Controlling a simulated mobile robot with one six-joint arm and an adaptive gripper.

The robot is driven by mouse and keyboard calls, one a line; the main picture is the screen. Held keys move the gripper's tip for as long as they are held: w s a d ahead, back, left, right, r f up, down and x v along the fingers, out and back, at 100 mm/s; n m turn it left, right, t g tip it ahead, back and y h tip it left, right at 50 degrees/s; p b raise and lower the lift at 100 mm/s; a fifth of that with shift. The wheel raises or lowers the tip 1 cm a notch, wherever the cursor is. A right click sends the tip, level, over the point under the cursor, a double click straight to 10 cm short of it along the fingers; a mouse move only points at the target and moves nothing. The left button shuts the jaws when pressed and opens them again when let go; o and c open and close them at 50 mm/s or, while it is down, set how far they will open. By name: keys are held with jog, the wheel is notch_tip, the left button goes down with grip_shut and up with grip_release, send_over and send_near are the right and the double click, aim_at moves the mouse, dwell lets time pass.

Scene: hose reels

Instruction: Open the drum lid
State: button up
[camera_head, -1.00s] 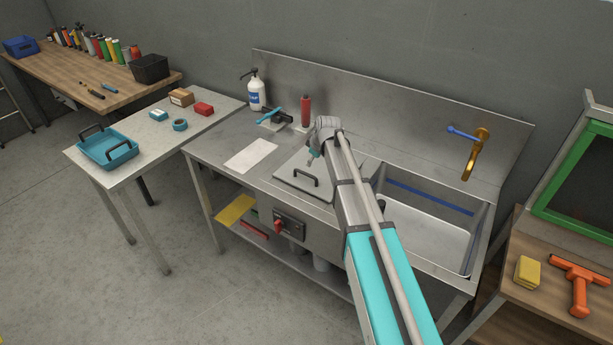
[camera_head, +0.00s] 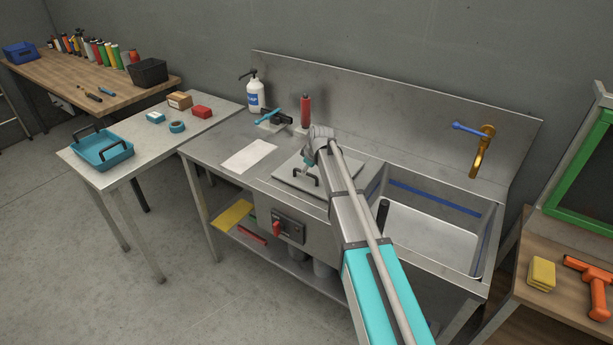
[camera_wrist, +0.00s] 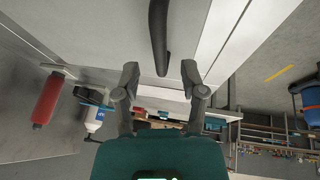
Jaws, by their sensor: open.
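The drum lid (camera_head: 284,173) is a flat, square steel panel lying closed on the steel counter, left of the sink basin. A dark bar handle (camera_head: 306,181) stands on its front part. The handle also shows in the wrist view (camera_wrist: 158,38) at the top middle, running between and beyond my fingertips. My gripper (camera_wrist: 160,76) is open, with its two fingers apart and nothing between them except that view of the handle. In the head view my gripper (camera_head: 309,163) is just above and behind the handle, partly hidden by my wrist; contact cannot be seen.
The sink basin (camera_head: 430,235) is to the right, with a brass tap (camera_head: 482,152).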

jog(key=shift+b+x, duration=0.6)
jog(key=shift+x, duration=0.35)
grip_shut()
